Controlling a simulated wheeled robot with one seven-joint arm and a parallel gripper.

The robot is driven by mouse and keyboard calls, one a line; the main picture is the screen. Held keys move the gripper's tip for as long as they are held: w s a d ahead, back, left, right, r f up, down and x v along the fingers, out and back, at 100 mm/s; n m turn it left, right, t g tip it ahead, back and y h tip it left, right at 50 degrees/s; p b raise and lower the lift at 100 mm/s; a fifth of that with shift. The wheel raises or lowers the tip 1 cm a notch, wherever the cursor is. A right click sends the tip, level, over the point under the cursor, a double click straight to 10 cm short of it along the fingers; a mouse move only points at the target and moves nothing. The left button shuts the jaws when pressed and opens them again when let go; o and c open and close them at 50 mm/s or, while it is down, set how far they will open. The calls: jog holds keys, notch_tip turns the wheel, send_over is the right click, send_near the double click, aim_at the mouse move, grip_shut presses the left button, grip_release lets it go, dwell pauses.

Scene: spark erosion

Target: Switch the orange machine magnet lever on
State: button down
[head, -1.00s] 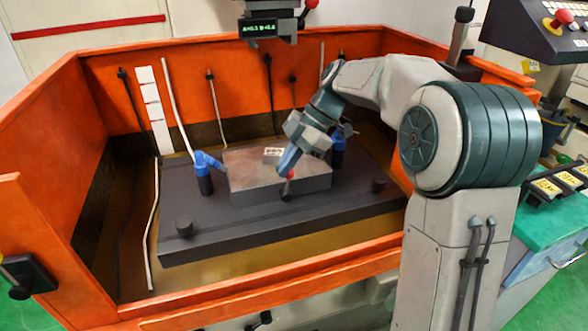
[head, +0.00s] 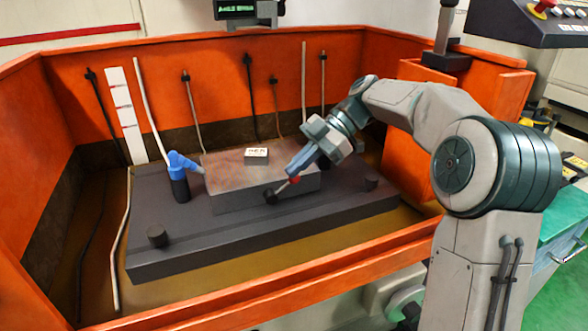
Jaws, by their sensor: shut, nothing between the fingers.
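The magnet lever is on the front face of the grey magnet block (head: 250,200), inside the orange machine's tank (head: 65,150). It has a black pivot (head: 271,197), a short pale rod and a red knob (head: 295,180). The rod leans up and to the right. My gripper (head: 292,170) is shut and empty, pointing down and left from the right side. Its tip is at the red knob, on the knob's upper left; it looks in contact, but I cannot be sure. The fingertips partly cover the knob.
A workpiece plate with a small labelled block (head: 256,155) lies on the magnet. A blue nozzle (head: 180,175) stands at its left. Black studs (head: 157,236) rise from the dark table. The tank's front wall (head: 260,285) lies nearer; a display head (head: 248,10) hangs above.

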jog(key=shift+w+d+f, duration=0.1)
jog(key=shift+d+f, duration=0.45)
jog(key=shift+f, duration=0.15)
jog(key=r, duration=0.1)
jog(key=s+a+r+p, duration=0.1)
jog(key=r, duration=0.1)
jog(key=a+r, duration=0.1)
jog(key=r, duration=0.1)
jog(key=shift+s, duration=0.15)
jog(key=w+d+r, duration=0.1)
jog(key=w+d, duration=0.3)
jog(key=d, duration=0.4)
jog(key=shift+d+r, duration=0.2)
jog(key=shift+r, duration=0.05)
jog(key=shift+a, duration=0.1)
